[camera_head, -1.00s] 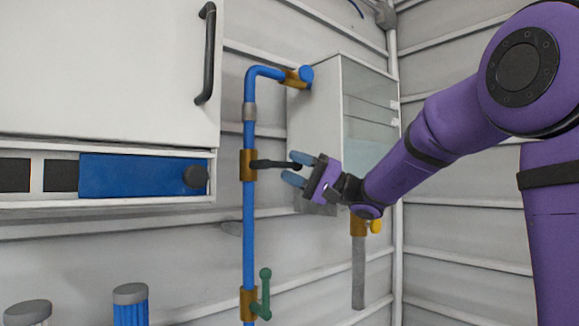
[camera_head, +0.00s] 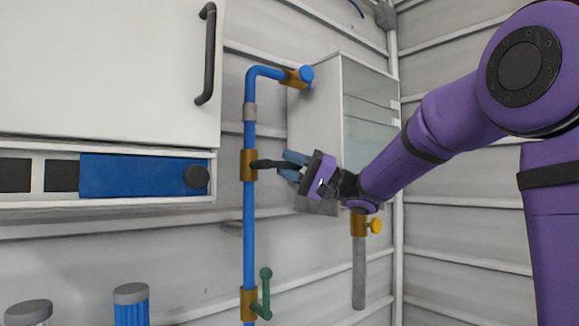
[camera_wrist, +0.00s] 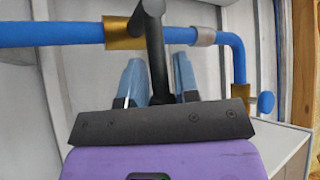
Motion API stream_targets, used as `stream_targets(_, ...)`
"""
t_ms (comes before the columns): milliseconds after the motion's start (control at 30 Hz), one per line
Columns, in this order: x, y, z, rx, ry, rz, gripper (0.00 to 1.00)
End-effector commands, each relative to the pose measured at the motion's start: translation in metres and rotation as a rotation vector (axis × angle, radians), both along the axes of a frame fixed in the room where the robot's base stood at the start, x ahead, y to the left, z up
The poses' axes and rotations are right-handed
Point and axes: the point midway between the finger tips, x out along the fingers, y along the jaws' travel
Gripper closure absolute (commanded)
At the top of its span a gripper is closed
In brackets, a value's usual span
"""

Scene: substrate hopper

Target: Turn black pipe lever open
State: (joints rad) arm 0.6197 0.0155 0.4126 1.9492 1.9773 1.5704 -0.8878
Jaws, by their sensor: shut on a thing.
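The black pipe lever (camera_head: 270,164) sticks out to the right, about level, from a brass valve body (camera_head: 248,165) on the vertical blue pipe (camera_head: 249,220). My gripper (camera_head: 293,165) is at the lever's free end, with its blue fingers around it. In the wrist view the black lever (camera_wrist: 154,45) runs between the two blue fingers of my gripper (camera_wrist: 159,82), from the brass valve body (camera_wrist: 123,33). The fingers are shut on the lever. In the head view the lever's tip is partly hidden by the fingers.
A green lever (camera_head: 266,290) sits lower on the same pipe. A white cabinet with a glass side (camera_head: 368,115) is behind my gripper. A white cabinet with a black handle (camera_head: 206,55) is at left. A yellow knob (camera_head: 375,226) is below my wrist.

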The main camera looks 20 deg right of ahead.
Motion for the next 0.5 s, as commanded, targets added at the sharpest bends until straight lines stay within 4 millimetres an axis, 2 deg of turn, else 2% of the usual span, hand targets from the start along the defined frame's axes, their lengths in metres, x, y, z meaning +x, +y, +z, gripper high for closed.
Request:
stream_targets(267,0.000,0.001,0.010,-0.147,-0.049,0.001,1.00)
stream_targets(500,-0.002,0.005,0.024,-0.356,-0.119,0.001,1.00)
